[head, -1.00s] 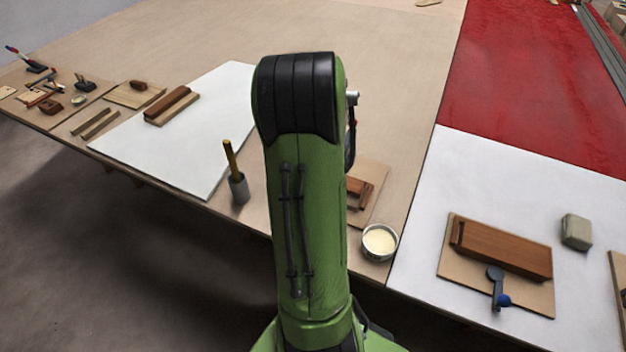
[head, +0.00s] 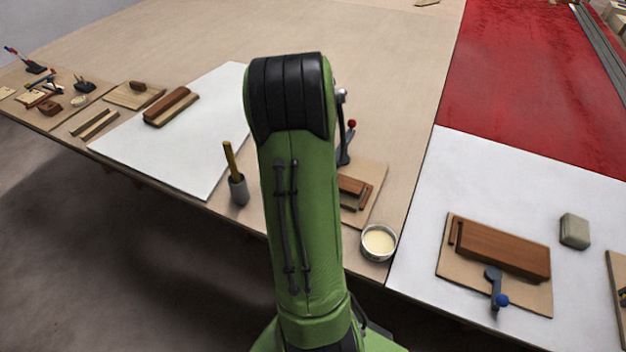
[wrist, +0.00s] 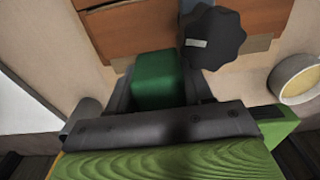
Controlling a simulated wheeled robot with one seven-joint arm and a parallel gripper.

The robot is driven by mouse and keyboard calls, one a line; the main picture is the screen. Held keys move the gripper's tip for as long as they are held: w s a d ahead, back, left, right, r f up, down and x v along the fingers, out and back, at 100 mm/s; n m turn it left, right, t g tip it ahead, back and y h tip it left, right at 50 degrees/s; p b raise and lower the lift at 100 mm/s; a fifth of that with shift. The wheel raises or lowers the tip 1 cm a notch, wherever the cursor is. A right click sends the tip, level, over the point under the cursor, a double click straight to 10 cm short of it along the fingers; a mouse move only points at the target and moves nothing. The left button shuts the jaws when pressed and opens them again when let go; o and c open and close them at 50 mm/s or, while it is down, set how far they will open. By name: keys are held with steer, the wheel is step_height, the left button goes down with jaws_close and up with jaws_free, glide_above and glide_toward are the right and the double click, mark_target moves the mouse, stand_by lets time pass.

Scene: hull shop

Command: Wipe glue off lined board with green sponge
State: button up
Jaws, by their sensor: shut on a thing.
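My gripper (wrist: 160,94) is shut on the green sponge (wrist: 156,74) in the wrist view. In the head view my arm hides both gripper and sponge. Beyond the sponge, in the wrist view, are reddish-brown wood pieces (wrist: 132,28). In the head view, a pale board (head: 374,182) with brown wood pieces (head: 352,188) on it shows just right of my arm, partly hidden by it. I cannot make out lines or glue on it, nor whether the sponge touches it.
A dark lobed knob (wrist: 214,38) stands close right of the sponge. A red-tipped lever (head: 350,130) rises behind the pale board. A round tin of cream-coloured stuff (head: 378,242) stands near the table edge. A grey cup with a yellow-handled tool (head: 238,188) is left of my arm.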

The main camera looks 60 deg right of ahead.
steer(key=shift+w+a+f, duration=0.15)
steer(key=shift+w, duration=0.95)
steer(key=shift+w+a+p, duration=0.1)
steer(key=shift+w+p, duration=0.5)
steer(key=shift+w, duration=0.6)
steer(key=shift+s+f+b, duration=0.1)
steer(key=shift+s+b, duration=0.35)
steer(key=shift+s, duration=0.8)
steer(key=shift+s+d+r, duration=0.15)
steer(key=shift+s+d, duration=0.05)
steer(key=shift+s, duration=1)
steer(key=shift+s+d+r, duration=0.1)
steer(key=shift+s+d, duration=0.05)
steer(key=shift+s, duration=1)
steer(key=shift+w+a+f, duration=0.1)
steer(key=shift+w+f, duration=0.05)
steer(key=shift+w, duration=1.05)
steer(key=shift+w+a, duration=0.1)
steer(key=shift+w, duration=0.8)
steer(key=shift+w+a+p, duration=0.15)
steer(key=shift+w+p, duration=0.35)
steer(key=shift+w, duration=0.8)
steer(key=shift+s+d+b, duration=0.15)
steer(key=shift+s+b, duration=0.1)
steer(key=shift+s, duration=0.9)
steer(key=shift+s+d+b, duration=0.1)
steer(key=shift+s+b, duration=0.15)
steer(key=shift+s, duration=0.9)
steer(key=shift+s+b, duration=0.35)
steer(key=shift+s, duration=0.75)
